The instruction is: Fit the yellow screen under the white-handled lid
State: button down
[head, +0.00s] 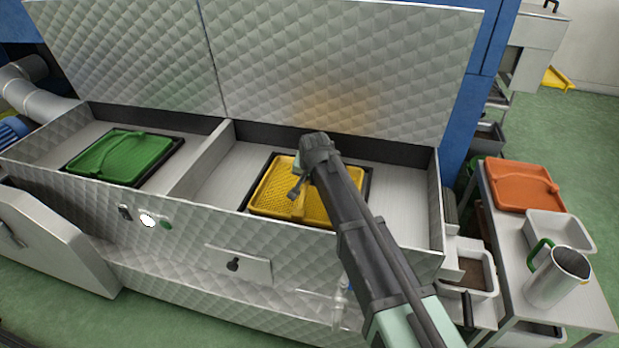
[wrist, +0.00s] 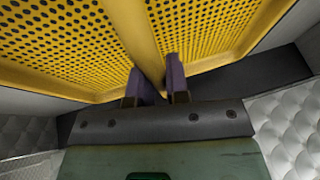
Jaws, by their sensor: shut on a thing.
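The yellow screen (head: 275,193) is a perforated tray with a raised bar across it. It is in the right bay, over a dark rectangular frame (head: 367,190). I cannot tell whether it is fully seated or slightly above. My gripper (head: 298,184) reaches down over it; the arm hides its right part. In the wrist view my gripper (wrist: 156,88) has its two purple fingers shut on the bar of the yellow screen (wrist: 90,42). Two quilted metal lids stand raised behind the bays, the right one (head: 345,65) above the yellow screen. No white handle shows on either lid.
A green screen (head: 122,156) sits in the left bay, behind a divider (head: 202,160). An orange screen (head: 520,186), a white tray (head: 560,230) and a metal jug (head: 558,277) stand on the side table at right. The bay floor around the yellow screen is clear.

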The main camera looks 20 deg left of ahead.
jog(key=c, duration=1)
grip_release()
jog(key=shift+c, duration=0.2)
jog(key=p+v, duration=0.9)
jog(key=v, duration=0.1)
jog(key=shift+r+p, duration=0.35)
jog(key=shift+p, duration=0.05)
jog(key=shift+s+d, duration=0.15)
jog(key=shift+s, duration=0.05)
